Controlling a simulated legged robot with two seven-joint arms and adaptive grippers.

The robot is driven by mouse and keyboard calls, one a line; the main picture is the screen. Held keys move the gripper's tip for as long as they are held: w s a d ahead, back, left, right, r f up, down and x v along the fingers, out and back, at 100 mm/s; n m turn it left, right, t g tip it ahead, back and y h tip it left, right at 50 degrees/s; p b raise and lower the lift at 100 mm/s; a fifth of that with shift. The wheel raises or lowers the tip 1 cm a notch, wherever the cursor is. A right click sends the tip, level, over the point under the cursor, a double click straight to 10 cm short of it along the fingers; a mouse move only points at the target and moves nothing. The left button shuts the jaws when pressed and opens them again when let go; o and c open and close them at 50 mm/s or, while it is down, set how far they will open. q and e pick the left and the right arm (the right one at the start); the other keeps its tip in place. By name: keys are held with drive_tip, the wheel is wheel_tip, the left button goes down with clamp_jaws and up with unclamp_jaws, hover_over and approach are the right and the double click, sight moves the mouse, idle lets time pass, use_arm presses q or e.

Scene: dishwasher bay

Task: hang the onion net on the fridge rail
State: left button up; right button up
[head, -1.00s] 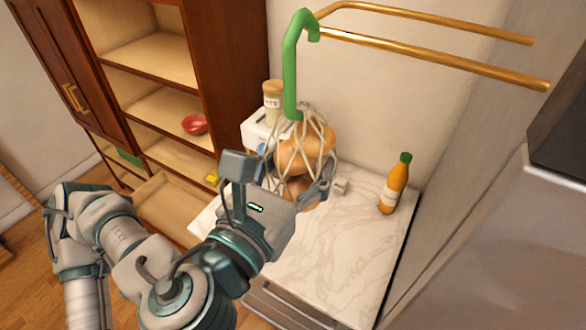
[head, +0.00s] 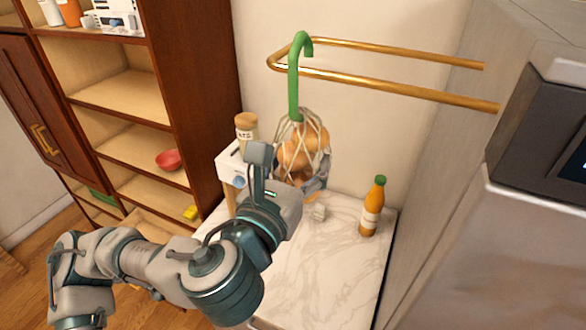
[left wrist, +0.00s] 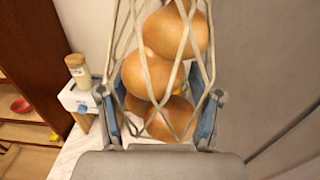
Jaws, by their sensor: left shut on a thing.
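The onion net (head: 303,145) holds several onions and has a green hook (head: 294,85) at its top. My left gripper (head: 305,188) is shut on the net's lower part, above the marble counter. The net fills the middle of the left wrist view (left wrist: 163,70), between the two fingers. The golden fridge rail (head: 400,90) is a U-shaped bar by the wall. In the head view the hook overlaps the rail's left, closed end, with its curved top above the rail. I cannot tell whether hook and rail touch. My right gripper is not in view.
An orange bottle (head: 371,207) with a green cap stands on the marble counter (head: 335,265). A jar (head: 246,128) and a white box-like item (head: 231,163) are behind my gripper. A wooden shelf unit (head: 185,75) is left; a grey appliance (head: 530,240) is right.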

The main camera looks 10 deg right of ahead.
use_arm(q)
drive_tip(key=w+d+f+b, duration=0.2)
drive_tip(key=w+f, duration=0.1)
drive_tip(key=w, duration=0.1)
drive_tip(key=shift+d+f, duration=0.4)
idle(0.4)
drive_tip(key=o, duration=1.7)
drive_tip(key=shift+f, duration=0.1)
